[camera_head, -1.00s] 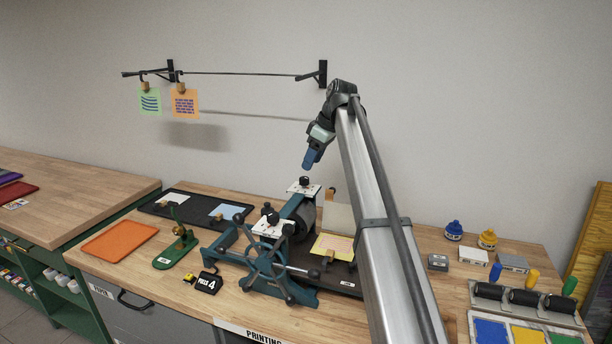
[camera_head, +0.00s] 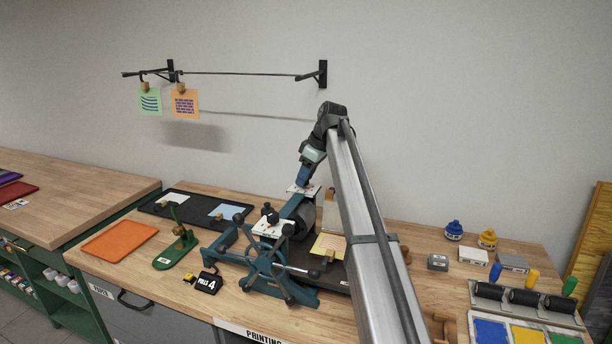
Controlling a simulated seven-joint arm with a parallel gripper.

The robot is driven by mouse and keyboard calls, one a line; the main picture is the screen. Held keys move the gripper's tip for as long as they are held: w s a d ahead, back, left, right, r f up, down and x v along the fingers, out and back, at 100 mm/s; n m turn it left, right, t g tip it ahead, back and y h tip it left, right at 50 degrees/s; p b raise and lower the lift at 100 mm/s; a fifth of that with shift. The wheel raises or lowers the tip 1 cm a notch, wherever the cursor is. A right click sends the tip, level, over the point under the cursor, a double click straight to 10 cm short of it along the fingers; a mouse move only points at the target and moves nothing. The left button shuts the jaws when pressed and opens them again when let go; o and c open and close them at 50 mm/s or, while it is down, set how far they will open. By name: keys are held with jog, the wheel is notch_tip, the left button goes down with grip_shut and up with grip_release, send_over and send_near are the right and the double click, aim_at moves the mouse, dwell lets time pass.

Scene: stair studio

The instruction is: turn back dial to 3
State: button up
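The teal press (camera_head: 262,284) stands on the wooden table, with a spoked wheel at its front. Its front dial, a black knob on a white plate (camera_head: 270,229), shows clearly. The back dial's white plate (camera_head: 296,190) is partly visible at the top rear. My gripper (camera_head: 301,182) points down onto this plate, and its fingertips hide the back dial's knob. I cannot tell whether the fingers are open or shut on the knob. The plate's numbers are too small to read. A black tag reading "PRESS 4" (camera_head: 208,282) lies at the press's left.
A green stapler-like tool (camera_head: 176,250), an orange sheet (camera_head: 119,240) and a black tray (camera_head: 160,210) lie left of the press. Ink bottles (camera_head: 453,231) and rollers (camera_head: 525,298) stand to the right. A rail with hanging prints (camera_head: 240,73) is on the wall behind.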

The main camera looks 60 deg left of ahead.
jog(key=c, duration=0.8)
jog(key=shift+o, duration=0.2)
jog(key=shift+m, duration=0.3)
jog(key=m+t+y, duration=0.1)
jog(key=m, duration=0.2)
jog(key=shift+s+d, duration=0.1)
jog(key=shift+s, duration=0.05)
jog(key=m+t, duration=0.2)
jog(key=m, duration=0.3)
jog(key=shift+s+m, duration=0.15)
jog(key=shift+m, duration=0.25)
jog(key=m+t, duration=0.1)
jog(key=m, duration=0.1)
jog(key=m+t, duration=0.1)
jog(key=m, duration=0.2)
jog(key=shift+s+m+h, duration=0.1)
jog(key=shift+m+h, duration=0.2)
jog(key=m, duration=0.2)
jog(key=m+t+h, duration=0.1)
jog(key=m, duration=0.1)
jog(key=shift+a+m+t+h, duration=0.2)
jog(key=shift+m+t+h, duration=0.1)
